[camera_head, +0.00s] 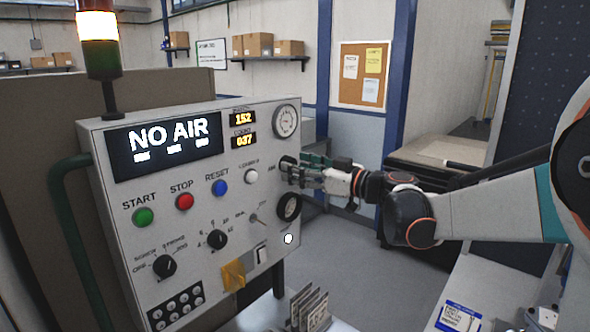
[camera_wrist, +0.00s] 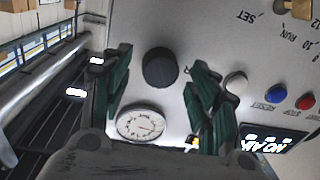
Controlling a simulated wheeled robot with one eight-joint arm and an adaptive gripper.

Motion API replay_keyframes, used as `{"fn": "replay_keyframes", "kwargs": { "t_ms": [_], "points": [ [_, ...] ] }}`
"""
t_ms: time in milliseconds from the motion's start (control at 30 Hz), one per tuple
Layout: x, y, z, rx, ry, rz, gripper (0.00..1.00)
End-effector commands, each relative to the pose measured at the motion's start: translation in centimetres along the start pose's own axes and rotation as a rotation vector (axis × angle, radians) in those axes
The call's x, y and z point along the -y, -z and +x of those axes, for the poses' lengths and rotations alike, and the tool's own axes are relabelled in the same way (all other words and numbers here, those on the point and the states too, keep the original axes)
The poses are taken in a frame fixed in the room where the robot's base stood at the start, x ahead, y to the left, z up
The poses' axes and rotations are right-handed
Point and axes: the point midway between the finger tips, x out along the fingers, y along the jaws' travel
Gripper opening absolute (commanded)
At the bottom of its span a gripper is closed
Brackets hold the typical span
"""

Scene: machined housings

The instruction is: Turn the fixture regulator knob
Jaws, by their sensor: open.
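A dark round knob (camera_wrist: 160,67) sits on the panel beside the round gauge (camera_wrist: 140,122) in the wrist view. My gripper (camera_wrist: 157,76) is open, with one green finger on each side of the knob and visible gaps between. In the head view the knob (camera_head: 287,163) is partly covered by my gripper (camera_head: 291,171), which reaches in from the right to the panel's right edge, below the gauge (camera_head: 286,121). Whether a finger touches the panel cannot be told. The display (camera_head: 168,141) reads NO AIR; the small readouts show 152 (camera_head: 243,118) and 037 (camera_head: 243,139).
A white button (camera_head: 250,176) is left of my fingers, and a larger black round fitting (camera_head: 289,207) is below them. Start (camera_head: 144,217), stop (camera_head: 185,201) and reset (camera_head: 220,188) buttons are farther left. A green rail (camera_head: 76,225) runs along the panel's left side.

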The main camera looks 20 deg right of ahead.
Motion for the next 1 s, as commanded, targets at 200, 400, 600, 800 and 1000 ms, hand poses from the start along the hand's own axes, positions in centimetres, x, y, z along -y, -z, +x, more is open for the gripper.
{"fn": "replay_keyframes", "kwargs": {
  "t_ms": [200, 400, 600, 800, 1000],
  "points": [
    [0.02, 0.01, 1.20, 0.000, 0.000, 0.000, 0.55],
    [0.01, 0.02, 1.23, 0.000, 0.000, 0.000, 0.55],
    [0.01, 0.02, 1.21, 0.000, 0.000, 0.000, 0.21],
    [0.00, 0.01, 1.20, 0.000, 0.000, 0.001, 0.10],
    [0.00, 0.00, 1.20, -0.002, -0.001, 0.026, 0.10]
  ]
}}
